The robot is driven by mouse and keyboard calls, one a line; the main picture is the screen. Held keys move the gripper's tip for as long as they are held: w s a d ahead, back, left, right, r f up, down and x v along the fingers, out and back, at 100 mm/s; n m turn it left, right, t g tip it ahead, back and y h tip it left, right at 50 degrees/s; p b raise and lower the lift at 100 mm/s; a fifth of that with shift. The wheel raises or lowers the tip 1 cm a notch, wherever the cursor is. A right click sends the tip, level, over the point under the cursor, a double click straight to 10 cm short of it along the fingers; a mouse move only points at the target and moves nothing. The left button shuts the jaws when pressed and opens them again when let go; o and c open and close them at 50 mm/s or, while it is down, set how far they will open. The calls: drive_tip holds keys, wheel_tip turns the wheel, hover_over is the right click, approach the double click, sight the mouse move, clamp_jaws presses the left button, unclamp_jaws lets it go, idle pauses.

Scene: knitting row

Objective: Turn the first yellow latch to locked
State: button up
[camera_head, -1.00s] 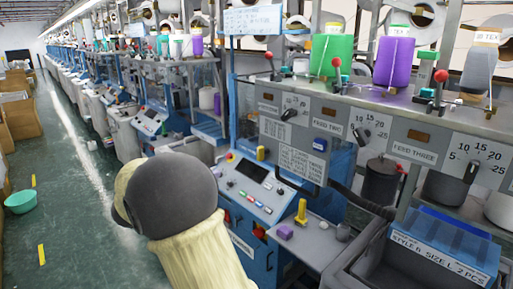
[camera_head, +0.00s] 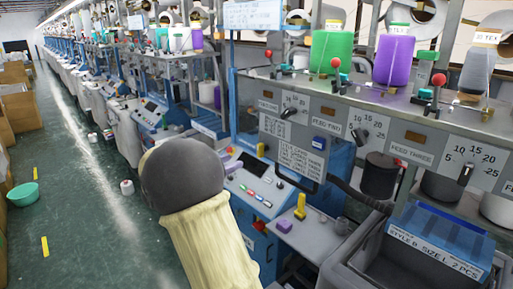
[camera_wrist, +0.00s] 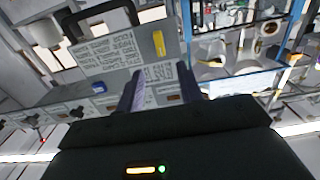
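In the wrist view, which is upside down, a yellow latch (camera_wrist: 159,43) shows on the grey face between printed plates. My gripper (camera_wrist: 161,78) is open and empty. Its two purplish fingers stand apart, with the latch beyond the gap and not touched. In the head view my arm hides most of the gripper. A second yellow piece (camera_head: 300,206) stands on the grey shelf.
A control panel (camera_head: 256,190) with coloured buttons lies below the latch. Red-knobbed levers (camera_head: 438,80) and yarn cones (camera_head: 394,58) line the top. The aisle floor at left holds a green basin (camera_head: 22,194) and a white spool (camera_head: 127,187).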

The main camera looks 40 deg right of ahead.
sight(258, 150)
drive_tip(key=d+p, duration=0.1)
drive_tip(key=d, duration=0.2)
drive_tip(key=d+p, duration=0.1)
drive_tip(key=d, duration=0.3)
drive_tip(key=w+d+p, duration=0.1)
drive_tip(key=d, duration=0.3)
drive_tip(key=shift+s+a, duration=0.1)
drive_tip(key=shift+c, duration=0.5)
clamp_jaws()
